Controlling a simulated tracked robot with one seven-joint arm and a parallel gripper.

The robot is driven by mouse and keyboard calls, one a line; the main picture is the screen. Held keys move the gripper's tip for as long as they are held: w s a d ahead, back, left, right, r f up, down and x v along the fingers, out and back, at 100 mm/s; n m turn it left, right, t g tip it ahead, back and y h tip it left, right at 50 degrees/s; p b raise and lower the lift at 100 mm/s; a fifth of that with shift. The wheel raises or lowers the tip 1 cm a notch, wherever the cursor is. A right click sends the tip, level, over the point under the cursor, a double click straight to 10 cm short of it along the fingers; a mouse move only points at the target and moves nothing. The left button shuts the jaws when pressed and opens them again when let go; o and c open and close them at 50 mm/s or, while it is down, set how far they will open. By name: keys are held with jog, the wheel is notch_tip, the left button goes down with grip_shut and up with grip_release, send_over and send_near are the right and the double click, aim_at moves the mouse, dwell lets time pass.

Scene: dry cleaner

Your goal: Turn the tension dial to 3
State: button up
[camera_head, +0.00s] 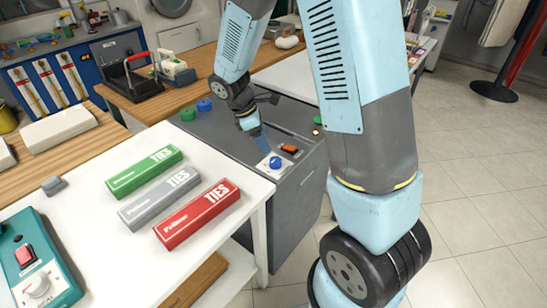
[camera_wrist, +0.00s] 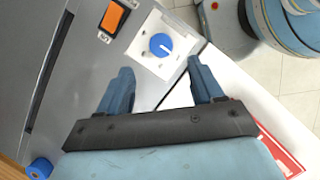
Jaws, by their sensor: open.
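The tension dial (camera_wrist: 161,44) is a round blue knob with a white pointer line, on a white plate (camera_wrist: 143,57) whose marks are too small to read. In the wrist view the pointer slants toward the lower right. In the head view the dial (camera_head: 275,162) sits near the front corner of a grey machine (camera_head: 226,132). My gripper (camera_head: 262,145) is over the machine, close to the dial. In the wrist view my gripper (camera_wrist: 163,82) is open and empty, its fingers pointing toward the dial, which lies beyond the tips and between their lines.
An orange switch (camera_head: 289,149) is beside the dial. Green, grey and red tie boxes (camera_head: 196,214) lie on the white table to the left. A teal device (camera_head: 38,258) with a knob stands at lower left. Blue and green spools (camera_head: 204,105) sit on the machine's far end.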

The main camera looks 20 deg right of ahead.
aim_at(275, 159)
jog(key=x, duration=0.8)
jog(key=shift+f, duration=0.35)
jog(key=shift+c, duration=0.5)
jog(key=c, duration=0.9)
